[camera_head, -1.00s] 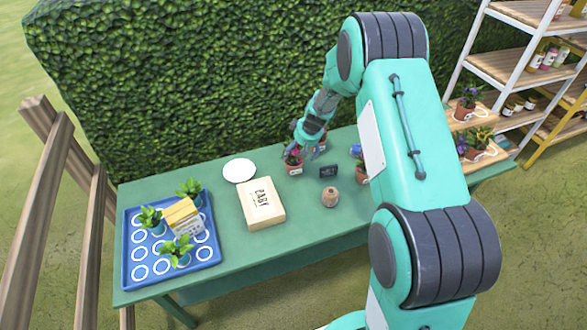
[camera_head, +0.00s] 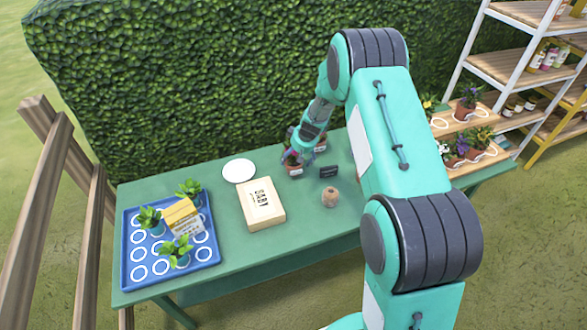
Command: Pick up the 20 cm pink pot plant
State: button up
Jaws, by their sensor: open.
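Two small potted plants in terracotta pots stand close together at the back middle of the green table. The front pot plant (camera_head: 294,168) has a white label; its flower is mostly hidden under my gripper, and earlier it showed pink. The other pot plant (camera_head: 321,145) is just behind it to the right, partly covered by my arm. My gripper (camera_head: 297,154) is open and points down over the top of the front pot. I cannot tell whether the fingers touch the plant.
A small dark sign (camera_head: 328,172) stands close right of the pots, and a round brown thing (camera_head: 330,197) is nearer. A wooden box (camera_head: 262,218), white plate (camera_head: 238,171) and blue tray (camera_head: 135,271) with several plants lie left. A hedge (camera_head: 190,80) rises behind.

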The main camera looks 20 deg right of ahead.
aim_at(293, 164)
jog(key=shift+b+x, duration=0.3)
jog(key=shift+x, duration=2.05)
jog(key=c, duration=1.6)
